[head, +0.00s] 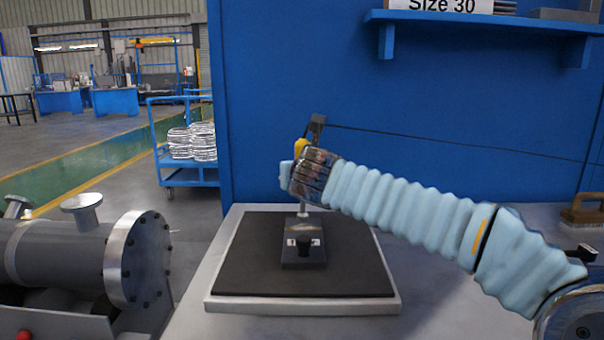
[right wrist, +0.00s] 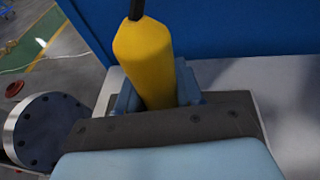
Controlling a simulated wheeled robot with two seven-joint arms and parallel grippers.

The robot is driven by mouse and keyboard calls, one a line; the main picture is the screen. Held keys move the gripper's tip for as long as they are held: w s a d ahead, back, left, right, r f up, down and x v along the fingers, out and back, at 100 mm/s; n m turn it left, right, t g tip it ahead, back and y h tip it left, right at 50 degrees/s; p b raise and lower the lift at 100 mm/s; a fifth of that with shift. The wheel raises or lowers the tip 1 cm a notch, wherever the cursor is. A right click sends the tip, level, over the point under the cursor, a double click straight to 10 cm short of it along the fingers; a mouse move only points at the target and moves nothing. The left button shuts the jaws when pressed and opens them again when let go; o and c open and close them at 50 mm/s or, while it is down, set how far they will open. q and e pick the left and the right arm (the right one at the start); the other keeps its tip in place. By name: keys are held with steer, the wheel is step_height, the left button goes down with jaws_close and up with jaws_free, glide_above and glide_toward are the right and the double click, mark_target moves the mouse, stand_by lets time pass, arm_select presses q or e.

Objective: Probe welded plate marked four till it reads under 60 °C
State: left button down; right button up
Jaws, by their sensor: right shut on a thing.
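My right gripper (head: 293,172) is shut on the yellow handle of a probe (head: 301,147), which also shows in the right wrist view (right wrist: 143,55). A black cable leaves the probe's top and runs right along the blue panel. A thin metal shaft points down below the gripper. A small dark plate (head: 289,258) with a black knob and a pale label lies under it on the black mat (head: 255,270). I cannot read a number on it, nor tell whether the probe tip touches it. No temperature reading is visible. My left gripper is not in view.
The mat lies on a pale tray (head: 300,304) on the grey bench. A blue panel (head: 300,70) stands behind, with a shelf (head: 490,20) labelled "Size 30". A brush (head: 582,212) lies at the right.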

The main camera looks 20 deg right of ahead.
mark_target(303, 141)
step_height(303, 141, up, 4)
steer(key=p, duration=0.3)
steer(key=shift+r, duration=1.3)
stand_by(0.5)
